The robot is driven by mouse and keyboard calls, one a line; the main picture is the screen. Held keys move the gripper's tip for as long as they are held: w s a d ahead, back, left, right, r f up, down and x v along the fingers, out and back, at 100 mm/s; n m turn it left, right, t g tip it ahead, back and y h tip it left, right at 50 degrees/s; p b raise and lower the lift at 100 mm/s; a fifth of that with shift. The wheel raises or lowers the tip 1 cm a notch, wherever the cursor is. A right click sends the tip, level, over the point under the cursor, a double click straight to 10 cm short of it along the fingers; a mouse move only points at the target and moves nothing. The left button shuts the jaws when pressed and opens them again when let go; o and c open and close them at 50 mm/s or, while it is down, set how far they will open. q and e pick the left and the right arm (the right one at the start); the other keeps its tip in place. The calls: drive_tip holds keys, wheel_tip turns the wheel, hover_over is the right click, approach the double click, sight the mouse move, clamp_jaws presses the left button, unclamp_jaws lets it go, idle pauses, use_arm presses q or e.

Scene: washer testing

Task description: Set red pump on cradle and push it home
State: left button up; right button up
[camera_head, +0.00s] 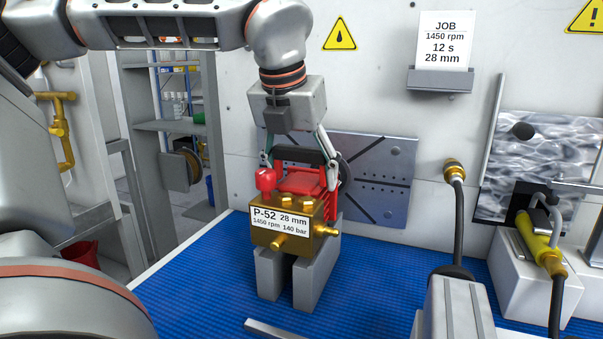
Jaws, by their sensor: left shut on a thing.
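The red pump (303,180) has a brass front block with several brass fittings, a red knob and a label reading P-52, 28 mm, 1450 rpm, 140 bar. My left gripper (302,165) comes down from above and is shut on the pump's black top handle. The pump is upright above two grey upright blocks (308,282), which look like the cradle. The brass block overlaps their tops, and I cannot tell whether it rests on them. Behind the pump stands a slotted metal plate (388,185). My right gripper is not in view.
Blue ribbed matting (205,270) covers the bench, with free room left of the blocks. A black hose with a brass end (455,170) rises at right. A job card (445,42) reads 1450 rpm, 12 s, 28 mm.

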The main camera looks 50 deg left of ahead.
sight(312, 169)
use_arm(q)
drive_tip(key=shift+w+a+r+b, duration=0.15)
drive_tip(key=shift+w+a+b, duration=0.25)
drive_tip(key=shift+w, duration=0.55)
drive_tip(key=shift+w+a+r+b, duration=0.15)
drive_tip(key=shift+w+a, duration=0.45)
drive_tip(key=shift+w, duration=0.35)
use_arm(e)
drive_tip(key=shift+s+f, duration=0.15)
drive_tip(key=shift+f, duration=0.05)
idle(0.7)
